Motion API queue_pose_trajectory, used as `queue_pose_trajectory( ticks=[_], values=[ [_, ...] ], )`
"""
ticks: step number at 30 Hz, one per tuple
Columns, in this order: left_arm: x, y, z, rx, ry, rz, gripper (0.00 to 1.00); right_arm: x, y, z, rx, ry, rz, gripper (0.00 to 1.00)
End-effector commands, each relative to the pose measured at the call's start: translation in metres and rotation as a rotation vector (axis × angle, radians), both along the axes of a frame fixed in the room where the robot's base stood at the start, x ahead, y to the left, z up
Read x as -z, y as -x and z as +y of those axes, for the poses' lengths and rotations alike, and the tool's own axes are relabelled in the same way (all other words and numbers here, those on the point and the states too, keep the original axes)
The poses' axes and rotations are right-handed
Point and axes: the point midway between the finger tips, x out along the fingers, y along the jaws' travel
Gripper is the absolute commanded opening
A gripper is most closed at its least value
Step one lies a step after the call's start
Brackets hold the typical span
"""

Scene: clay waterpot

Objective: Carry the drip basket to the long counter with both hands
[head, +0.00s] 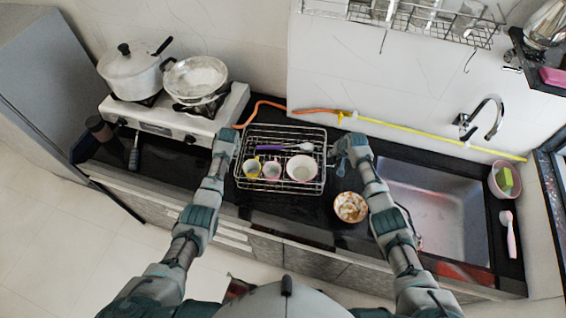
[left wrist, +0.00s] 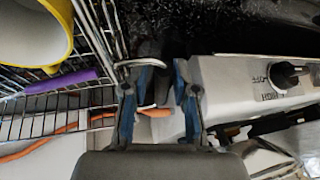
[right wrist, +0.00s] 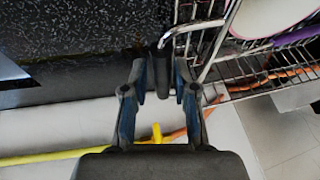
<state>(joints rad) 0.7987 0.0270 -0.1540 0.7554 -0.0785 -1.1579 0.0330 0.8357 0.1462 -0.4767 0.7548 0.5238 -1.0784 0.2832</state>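The drip basket (head: 240,178), a wire rack, stands on the black counter (head: 290,228) between stove and sink. It holds a yellow cup (head: 252,168), a pink cup (head: 272,169), a white bowl (head: 301,168) and a purple-handled utensil (head: 275,147). My left gripper (head: 230,137) is at the basket's left side. My right gripper (head: 345,146) is at the right side.
A white stove (head: 180,122) with a pot (head: 132,70) and a pan (head: 195,79) is at left. A patterned bowl (head: 350,207) sits right of the basket, before the sink (head: 430,205). An orange and yellow hose (head: 390,123) runs behind. The pale floor (head: 50,215) is clear at left.

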Motion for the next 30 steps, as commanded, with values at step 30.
queue_pose_trajectory(
  ticks=[30],
  values=[
    [-0.022,0.0,0.004,-0.001,0.002,-0.002,0.0,-0.025,-0.002,0.003,0.0,0.002,-0.006,0.0]
  ],
)
